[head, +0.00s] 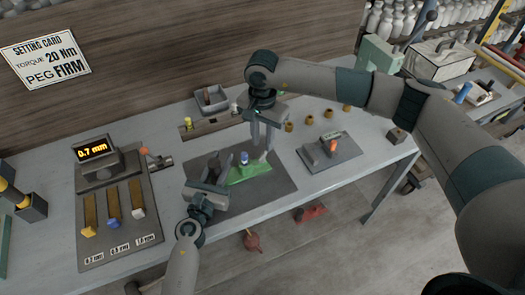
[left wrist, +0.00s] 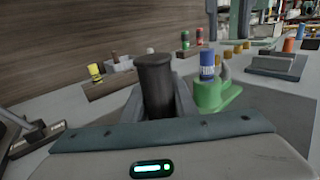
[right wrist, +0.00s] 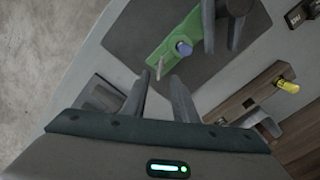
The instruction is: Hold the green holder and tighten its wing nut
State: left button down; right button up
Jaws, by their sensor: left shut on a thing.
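The green holder (head: 248,173) lies on a dark mat (head: 285,183) at mid-table, with a blue-topped peg (head: 244,158) upright in it. It also shows in the left wrist view (left wrist: 208,98) and the right wrist view (right wrist: 176,48). My left gripper (head: 212,178) is shut on a dark upright cylinder (left wrist: 155,82) beside the holder's left end; I cannot tell whether it joins the holder. My right gripper (head: 261,152) points down over the holder's right end, fingers apart. A small grey upright piece (right wrist: 160,68), perhaps the wing nut, shows near the right fingertips.
A setting card (head: 45,58) reads torque 20 Nm, peg firm. A gauge display (head: 95,149) reads 0.7 mm behind a slotted board (head: 118,215). A grey block with a red part (head: 330,148) stands right of the mat. A grey bin (head: 211,98) and small pegs stand behind.

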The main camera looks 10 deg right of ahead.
aim_at(263, 155)
jog(key=shift+f, duration=2.9)
grip_shut()
